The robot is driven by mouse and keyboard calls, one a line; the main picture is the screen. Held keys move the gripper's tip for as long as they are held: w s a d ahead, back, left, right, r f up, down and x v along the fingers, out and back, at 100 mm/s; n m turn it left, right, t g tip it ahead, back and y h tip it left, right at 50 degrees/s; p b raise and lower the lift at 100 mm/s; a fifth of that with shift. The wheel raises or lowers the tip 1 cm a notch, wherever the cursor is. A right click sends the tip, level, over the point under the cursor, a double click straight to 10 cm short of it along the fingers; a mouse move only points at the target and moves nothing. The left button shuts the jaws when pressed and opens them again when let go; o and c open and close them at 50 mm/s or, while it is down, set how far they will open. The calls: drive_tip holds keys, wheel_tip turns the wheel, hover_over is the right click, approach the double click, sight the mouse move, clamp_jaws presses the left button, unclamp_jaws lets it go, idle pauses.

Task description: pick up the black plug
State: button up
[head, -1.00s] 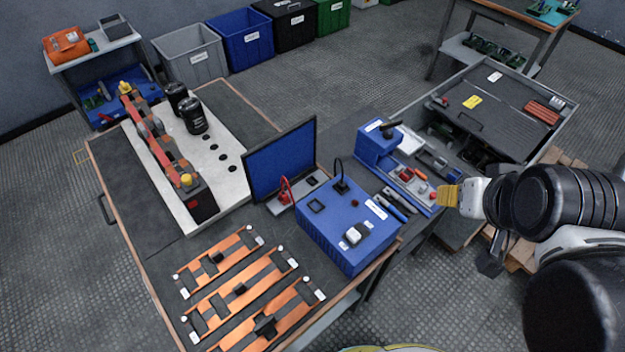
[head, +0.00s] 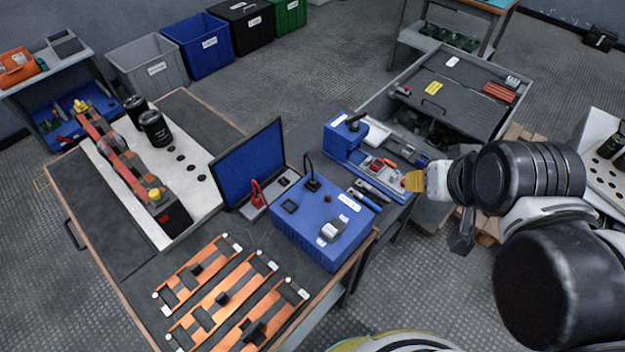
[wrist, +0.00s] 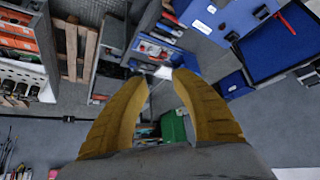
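The black plug (head: 312,184), with a thin black cable looping up from it, stands upright on top of the blue box (head: 318,239) on the workbench. A red plug (head: 257,194) with a red lead is just left of it. My gripper (head: 414,181) is to the right of the blue box, apart from the plug, with its yellow fingers near the right end of the blue tool tray. In the wrist view my gripper (wrist: 162,78) has its two yellow fingers spread with nothing between them. I cannot tell for sure which dark part in the wrist view is the plug.
A dark-framed blue panel (head: 248,163) stands upright behind the blue box. Copper bars (head: 222,296) lie at the bench front. Pliers (head: 370,193) lie between box and tool tray (head: 341,148). A grey drawer unit (head: 452,86) stands behind. A white panel (head: 605,180) is at far right.

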drive_tip(key=shift+o, duration=0.3)
drive_tip(key=w+a+r+n+g+p, duration=0.2)
drive_tip(key=w+a+r+n+p, duration=0.1)
drive_tip(key=w+a, duration=0.1)
drive_tip(key=n+g+p, duration=0.5)
drive_tip(key=n+p, duration=0.4)
drive_tip(key=n, duration=0.2)
hover_over(313, 175)
wheel_tip(313, 175, down, 6)
drive_tip(key=f, duration=0.2)
drive_tip(key=f+b, duration=0.2)
drive_tip(key=f, duration=0.1)
drive_tip(key=shift+w+a+f, duration=0.1)
drive_tip(key=shift+a+f, duration=0.15)
drive_tip(key=shift+f, duration=0.1)
drive_tip(key=f+b, duration=0.1)
drive_tip(key=f, duration=0.1)
drive_tip(key=f+b, duration=0.2)
drive_tip(key=f, duration=0.1)
drive_tip(key=shift+d+f, duration=0.2)
drive_tip(key=shift+f, duration=0.1)
drive_tip(key=shift+r, duration=0.1)
clamp_jaws()
